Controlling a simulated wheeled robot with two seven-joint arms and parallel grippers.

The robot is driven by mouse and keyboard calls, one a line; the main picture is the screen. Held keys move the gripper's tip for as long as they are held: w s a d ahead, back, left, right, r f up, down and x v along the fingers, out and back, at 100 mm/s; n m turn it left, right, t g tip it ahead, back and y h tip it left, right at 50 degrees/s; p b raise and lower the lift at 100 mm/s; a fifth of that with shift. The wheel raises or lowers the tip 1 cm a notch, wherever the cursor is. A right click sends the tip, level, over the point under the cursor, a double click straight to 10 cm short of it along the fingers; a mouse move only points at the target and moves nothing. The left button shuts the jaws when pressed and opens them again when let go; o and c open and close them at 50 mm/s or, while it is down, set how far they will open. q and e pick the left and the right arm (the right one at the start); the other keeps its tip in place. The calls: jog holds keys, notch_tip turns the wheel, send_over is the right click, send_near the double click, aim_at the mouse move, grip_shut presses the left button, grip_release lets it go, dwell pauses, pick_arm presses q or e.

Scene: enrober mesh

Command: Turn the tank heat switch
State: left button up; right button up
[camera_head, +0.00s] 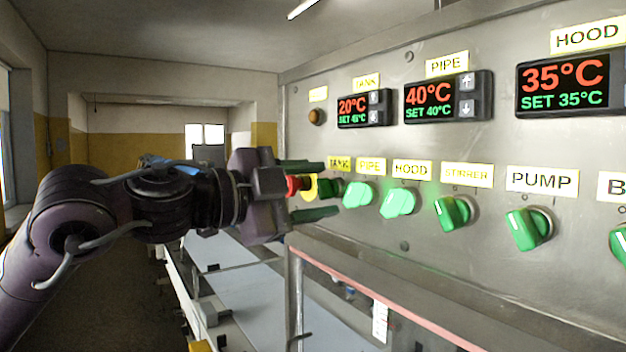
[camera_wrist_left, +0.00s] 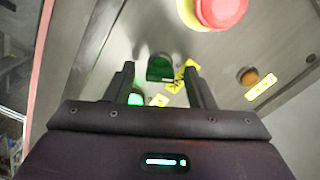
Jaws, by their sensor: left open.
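The tank heat switch is a green knob (camera_head: 330,188) below the yellow TANK label (camera_head: 339,163) on the steel panel. In the head view my left gripper partly hides it. My left gripper (camera_head: 327,190) is open, with one finger above and one below the tank switch. In the left wrist view the dark green tank knob (camera_wrist_left: 160,68) shows between the fingertips (camera_wrist_left: 160,76). I cannot tell whether the fingers touch it. The tank display (camera_head: 364,109) reads 20°C, with SET 45°C hard to read. My right gripper is not in view.
A red emergency button (camera_head: 294,186) with a yellow collar sits close by my left gripper; it also shows in the wrist view (camera_wrist_left: 220,8). The green PIPE (camera_head: 357,194), HOOD (camera_head: 398,202) and STIRRER (camera_head: 453,212) knobs line up to the right. A conveyor (camera_head: 245,282) runs below.

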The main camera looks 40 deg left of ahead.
pick_arm(q)
jog(key=shift+s, duration=0.1)
jog(key=c, duration=1)
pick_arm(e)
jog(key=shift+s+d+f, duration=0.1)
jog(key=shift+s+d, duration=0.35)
pick_arm(q)
jog(key=shift+f+m, duration=0.1)
jog(key=shift+m, duration=0.3)
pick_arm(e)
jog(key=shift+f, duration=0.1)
pick_arm(q)
jog(key=shift+m+b, duration=0.6)
jog(key=shift+m, duration=0.4)
jog(key=m+b, duration=0.1)
jog(key=m, duration=0.3)
jog(key=shift+m, duration=0.3)
jog(key=m+b, duration=0.1)
jog(key=m, duration=0.3)
jog(key=shift+m, duration=0.3)
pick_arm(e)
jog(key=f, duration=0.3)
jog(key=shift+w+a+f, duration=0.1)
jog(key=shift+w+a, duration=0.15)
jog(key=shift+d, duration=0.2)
